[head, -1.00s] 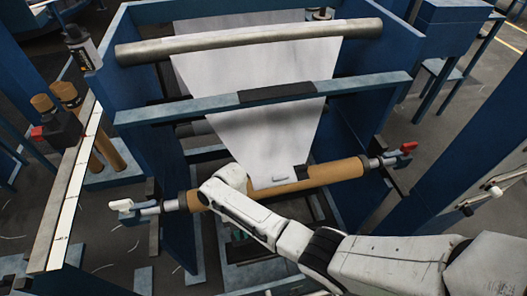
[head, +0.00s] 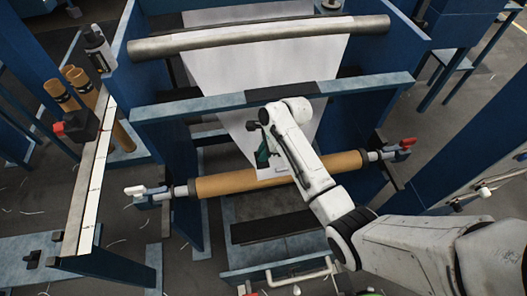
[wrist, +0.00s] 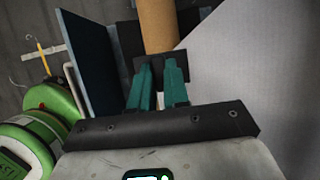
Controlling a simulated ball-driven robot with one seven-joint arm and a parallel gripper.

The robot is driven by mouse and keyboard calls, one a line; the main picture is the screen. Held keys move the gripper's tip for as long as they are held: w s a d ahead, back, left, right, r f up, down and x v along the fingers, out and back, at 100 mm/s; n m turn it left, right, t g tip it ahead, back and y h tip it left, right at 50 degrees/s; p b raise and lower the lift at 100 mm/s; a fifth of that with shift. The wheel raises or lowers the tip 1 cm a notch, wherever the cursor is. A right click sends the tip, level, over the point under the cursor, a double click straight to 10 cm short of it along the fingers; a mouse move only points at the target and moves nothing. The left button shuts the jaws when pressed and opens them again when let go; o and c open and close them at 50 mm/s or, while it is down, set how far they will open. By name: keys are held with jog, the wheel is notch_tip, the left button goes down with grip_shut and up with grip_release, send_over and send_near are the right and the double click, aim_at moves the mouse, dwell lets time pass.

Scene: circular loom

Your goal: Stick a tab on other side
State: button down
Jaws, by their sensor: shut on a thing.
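A white sheet of fabric (head: 235,85) hangs down through the blue frame and narrows to its lower end at a brown roll (head: 230,182). My gripper (head: 262,156) is over the left side of that lower end, just above the roll, with my arm covering the right side. The wrist view shows the gripper's two teal fingers (wrist: 159,80) close to the brown roll (wrist: 159,25), with the white fabric (wrist: 250,60) to their right. They are shut on a small dark piece, seemingly the tab (wrist: 160,70). Whether it touches the fabric is unclear.
A grey bar (head: 260,38) and a blue crossbar (head: 190,108) span the frame above. The roll's ends carry a white lever (head: 135,190) at left and a red one (head: 407,142) at right. A ledge (head: 82,200) stands at left.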

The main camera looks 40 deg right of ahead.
jog(key=shift+w+f+b, duration=0.2)
jog(key=shift+f+b, duration=3.15)
jog(key=shift+b, duration=0.6)
jog(key=shift+r, duration=0.25)
jog(key=shift+d+p, duration=0.1)
jog(key=shift+p, duration=0.55)
jog(key=shift+f+b, duration=0.55)
jog(key=shift+f, duration=0.8)
jog(key=c, duration=1)
grip_release()
jog(key=shift+c, duration=0.2)
jog(key=p+v, duration=0.1)
jog(key=v, duration=1)
jog(key=shift+w, duration=0.1)
